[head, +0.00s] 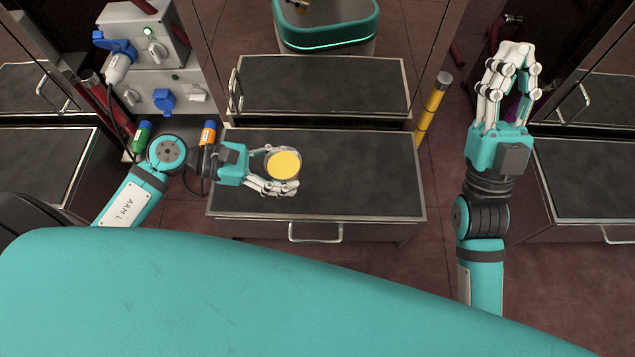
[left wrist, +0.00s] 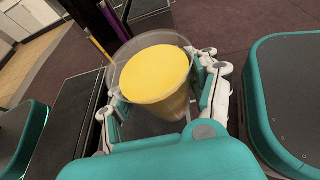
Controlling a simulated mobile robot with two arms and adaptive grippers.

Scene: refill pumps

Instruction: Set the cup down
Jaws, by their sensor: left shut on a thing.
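A clear cup (head: 284,164) filled with yellow liquid is held in my left gripper (head: 279,170), over the dark top of the middle cabinet (head: 340,190). In the left wrist view the cup (left wrist: 155,78) is between the fingers of my left gripper (left wrist: 165,95), which are closed around its sides. The cup looks close to upright, slightly tilted in the wrist picture. I cannot tell whether its base touches the surface. My right gripper (head: 512,85) is raised at the right, away from the cup, with its fingers spread apart and nothing visible between them.
A second dark cabinet top (head: 325,85) lies behind. A white machine (head: 160,85) with blue plugs stands at the left. The cabinet top right of the cup is clear.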

